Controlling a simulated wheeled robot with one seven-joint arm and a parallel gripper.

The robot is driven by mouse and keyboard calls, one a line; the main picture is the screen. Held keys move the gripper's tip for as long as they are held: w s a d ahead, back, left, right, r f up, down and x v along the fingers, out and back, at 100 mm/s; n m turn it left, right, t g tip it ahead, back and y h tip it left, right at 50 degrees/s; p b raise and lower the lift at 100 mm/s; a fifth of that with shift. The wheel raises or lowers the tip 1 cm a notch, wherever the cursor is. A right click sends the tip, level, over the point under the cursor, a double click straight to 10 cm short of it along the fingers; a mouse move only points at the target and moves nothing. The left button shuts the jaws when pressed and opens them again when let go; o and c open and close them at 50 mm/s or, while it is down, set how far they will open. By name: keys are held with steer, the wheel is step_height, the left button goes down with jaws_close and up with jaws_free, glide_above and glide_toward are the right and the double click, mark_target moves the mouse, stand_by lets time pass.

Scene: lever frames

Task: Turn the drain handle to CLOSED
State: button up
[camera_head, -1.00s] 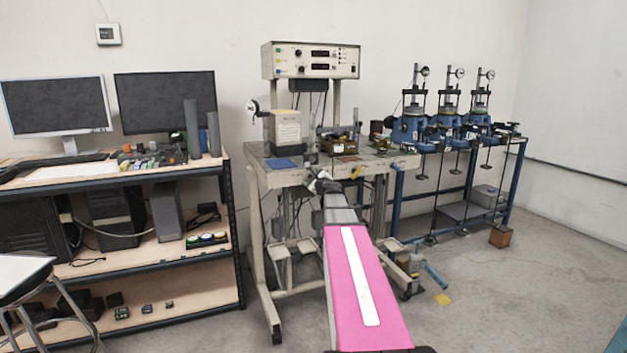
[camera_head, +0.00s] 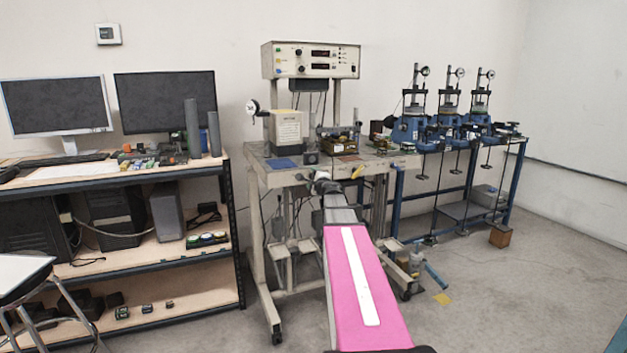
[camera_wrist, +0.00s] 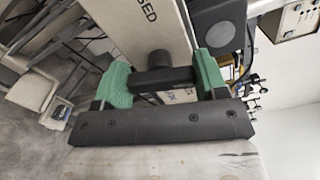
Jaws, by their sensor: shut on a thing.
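In the wrist view, my gripper (camera_wrist: 162,79) has green fingertips shut on the black drain handle (camera_wrist: 158,60), one on each side of its bar. The bar lies across the picture, and its round hub meets a pale panel (camera_wrist: 172,28). Dark letters "SED" show on the panel's upper left; the rest of the word is out of view. In the head view, my gripper (camera_head: 322,180) is at the front edge of the pale workbench (camera_head: 262,178). The handle cannot be made out there.
A control box (camera_head: 310,60) stands above the bench. Blue test machines (camera_head: 410,130) stand to the right and shelves with monitors (camera_head: 165,100) to the left. A dark square part (camera_wrist: 218,25) is beside the panel in the wrist view. Open floor lies at front right.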

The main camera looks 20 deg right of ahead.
steer(key=n, duration=0.6)
steer(key=shift+f+n, duration=0.15)
steer(key=shift+n, duration=0.15)
steer(key=n, duration=0.5)
steer(key=shift+f+n, duration=0.1)
steer(key=shift+n, duration=0.2)
steer(key=o, duration=0.9)
steer(key=shift+o, duration=0.2)
steer(key=shift+s, duration=0.15)
steer(key=s, duration=1)
steer(key=shift+s+d, duration=0.2)
steer(key=shift+s, duration=0.1)
